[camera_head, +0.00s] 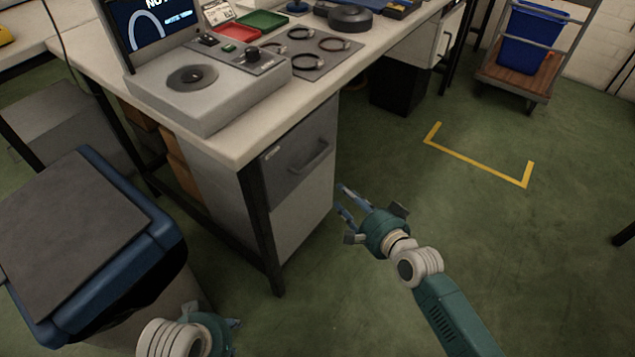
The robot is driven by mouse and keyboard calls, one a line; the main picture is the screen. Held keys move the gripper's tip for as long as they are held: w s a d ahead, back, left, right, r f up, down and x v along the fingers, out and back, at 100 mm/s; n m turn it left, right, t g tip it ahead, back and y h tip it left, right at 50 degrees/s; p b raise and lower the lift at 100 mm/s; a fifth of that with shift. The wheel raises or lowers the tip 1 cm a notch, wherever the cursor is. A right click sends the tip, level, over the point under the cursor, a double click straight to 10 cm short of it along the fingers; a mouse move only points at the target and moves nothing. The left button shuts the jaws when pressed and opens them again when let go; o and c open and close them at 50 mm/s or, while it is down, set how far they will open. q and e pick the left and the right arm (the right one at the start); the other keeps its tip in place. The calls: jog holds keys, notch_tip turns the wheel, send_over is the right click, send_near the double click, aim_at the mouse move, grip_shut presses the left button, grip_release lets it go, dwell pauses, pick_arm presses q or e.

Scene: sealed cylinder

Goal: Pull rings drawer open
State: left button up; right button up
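The rings drawer appears to be the grey drawer front (300,150) under the near end of the workbench. It sits flush with the cabinet and looks shut. A bar handle (311,157) runs across its front. My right gripper (343,204) is in front of the cabinet, to the right of and below the handle, apart from it. Its two fingers are spread and nothing is between them. My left gripper (236,335) is at the bottom edge, left of the table leg; its fingers are mostly hidden.
The workbench (240,150) carries a grey device with a screen (160,22), a plate with several dark rings (302,33) and trays. A black table leg (262,230) stands left of the drawer. A blue-rimmed bin (95,300) is at left.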

notch_tip(320, 180, up, 5)
jog(key=a+y+b, duration=0.1)
jog(key=a, duration=0.2)
pick_arm(q)
jog(key=w+d+r+t+h+b, duration=0.1)
jog(key=w+d+r+t, duration=0.1)
jog(key=w+r+t, duration=0.2)
jog(key=w+d+r+t+h+b, duration=0.1)
jog(key=w+r+t, duration=0.4)
jog(key=w+r, duration=0.5)
jog(key=shift+w+d+r+m+t+h+b, duration=0.3)
jog(key=shift+w+d+b, duration=0.55)
jog(key=shift+d, duration=0.45)
pick_arm(e)
jog(key=x, duration=1)
jog(key=shift+w+r+m+t, duration=0.25)
jog(key=shift+w+m+t, duration=0.15)
jog(key=shift+w, duration=0.25)
grip_shut()
